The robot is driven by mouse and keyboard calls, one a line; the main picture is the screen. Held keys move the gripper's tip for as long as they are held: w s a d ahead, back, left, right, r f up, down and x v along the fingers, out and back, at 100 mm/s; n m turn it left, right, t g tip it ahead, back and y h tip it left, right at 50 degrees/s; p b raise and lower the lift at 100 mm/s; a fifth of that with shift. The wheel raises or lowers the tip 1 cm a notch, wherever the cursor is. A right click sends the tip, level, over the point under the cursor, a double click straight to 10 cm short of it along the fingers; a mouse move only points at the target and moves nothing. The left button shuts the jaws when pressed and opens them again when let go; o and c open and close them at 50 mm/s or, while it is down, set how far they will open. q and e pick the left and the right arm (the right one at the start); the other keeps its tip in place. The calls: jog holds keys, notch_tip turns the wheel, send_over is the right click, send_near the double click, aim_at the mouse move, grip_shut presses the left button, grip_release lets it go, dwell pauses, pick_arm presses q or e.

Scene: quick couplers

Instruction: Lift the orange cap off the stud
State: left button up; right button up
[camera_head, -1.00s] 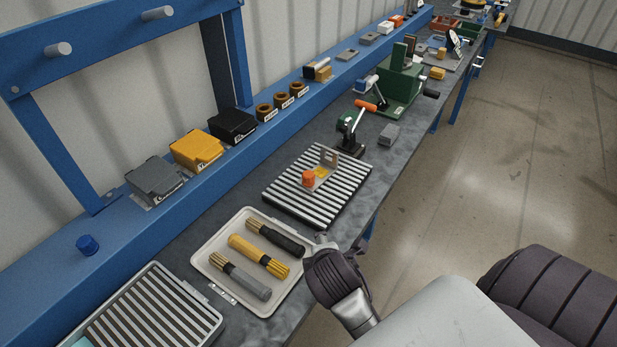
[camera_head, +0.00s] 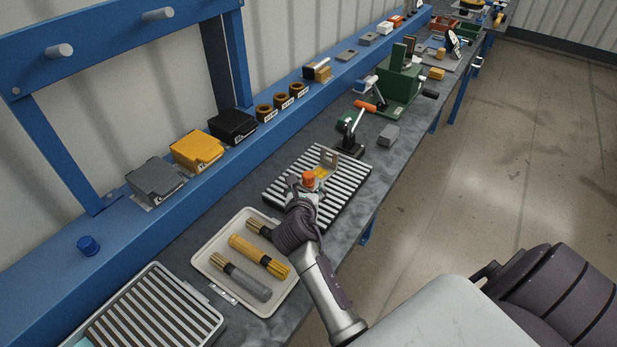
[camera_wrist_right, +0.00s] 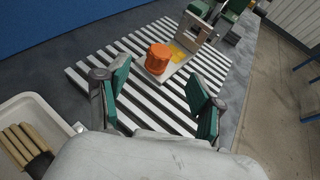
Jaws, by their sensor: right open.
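The orange cap (camera_head: 309,178) sits upright on a small plate with a yellow patch, on the slatted rack (camera_head: 346,187). In the right wrist view the cap (camera_wrist_right: 158,57) stands ahead of the fingers, and the stud under it is hidden. My right gripper (camera_head: 307,188) is at the near side of the cap in the head view. In the wrist view its green-padded fingers (camera_wrist_right: 160,95) are spread apart with nothing between them. The cap lies beyond the fingertips, roughly centred between them. My left gripper is not in view.
An upright metal bracket (camera_wrist_right: 195,32) stands right behind the cap on the same plate. A white tray (camera_head: 206,262) with brushes lies nearer. A clamp with an orange handle (camera_head: 364,106) and a grey block (camera_head: 389,134) stand beyond the rack.

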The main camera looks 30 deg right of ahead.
aim_at(308, 176)
jog(key=x, duration=0.8)
jog(key=shift+w, duration=0.2)
jog(key=shift+s+r, duration=0.1)
jog(key=shift+c, duration=0.8)
jog(key=c, duration=0.9)
jog(key=shift+r+p, duration=0.1)
jog(key=shift+p, duration=0.2)
